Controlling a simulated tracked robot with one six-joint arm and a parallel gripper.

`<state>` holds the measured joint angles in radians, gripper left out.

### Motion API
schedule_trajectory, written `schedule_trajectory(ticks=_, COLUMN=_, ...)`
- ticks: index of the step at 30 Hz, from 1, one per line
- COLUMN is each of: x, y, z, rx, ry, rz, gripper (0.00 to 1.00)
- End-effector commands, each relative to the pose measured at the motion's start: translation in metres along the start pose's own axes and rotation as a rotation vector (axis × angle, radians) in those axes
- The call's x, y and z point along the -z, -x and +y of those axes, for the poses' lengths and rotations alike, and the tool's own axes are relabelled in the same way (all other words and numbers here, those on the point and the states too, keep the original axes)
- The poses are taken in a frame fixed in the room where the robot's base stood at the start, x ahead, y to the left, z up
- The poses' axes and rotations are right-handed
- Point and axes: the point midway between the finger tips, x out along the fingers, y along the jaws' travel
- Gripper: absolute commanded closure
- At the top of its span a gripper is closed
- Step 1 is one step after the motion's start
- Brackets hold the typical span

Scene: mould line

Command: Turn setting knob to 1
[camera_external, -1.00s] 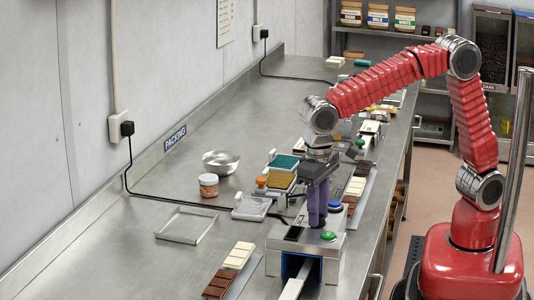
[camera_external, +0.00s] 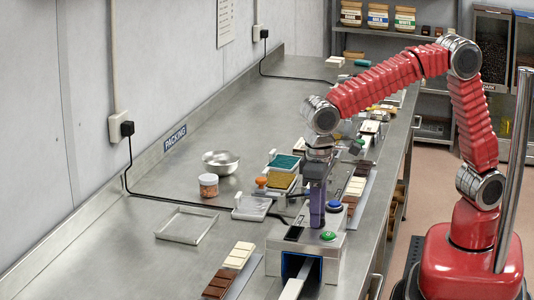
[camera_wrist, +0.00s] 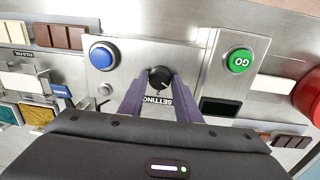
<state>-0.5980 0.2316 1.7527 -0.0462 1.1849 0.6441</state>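The setting knob (camera_wrist: 160,77) is a small round black dial on the steel top of a control box (camera_external: 272,247). A SETTING label (camera_wrist: 159,99) lies beside it, partly covered by my fingers; I cannot read a number at the pointer. My gripper (camera_wrist: 160,82) has its two purple fingers on either side of the knob, seemingly with a small gap. I cannot tell whether either finger touches it. In the external view my gripper (camera_external: 317,223) points straight down at the box top and hides the knob.
A blue button (camera_wrist: 103,55) and a green GO button (camera_wrist: 239,61) flank the knob. A dark display (camera_wrist: 220,107) sits near the GO button. Chocolate bars (camera_external: 228,270) and an empty tray (camera_external: 187,226) lie on the bench nearby.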

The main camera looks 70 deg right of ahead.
Motion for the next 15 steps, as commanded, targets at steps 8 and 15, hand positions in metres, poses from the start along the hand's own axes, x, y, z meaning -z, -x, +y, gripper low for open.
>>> schedule_trajectory(ticks=8, x=-0.0006, y=-0.0002, z=0.0001, rx=0.0, ry=-0.001, rz=-0.002, gripper=0.54)
schedule_trajectory(ticks=15, x=-0.0007, y=0.0015, z=0.0, rx=0.0, ry=-0.001, rz=-0.002, gripper=0.54)
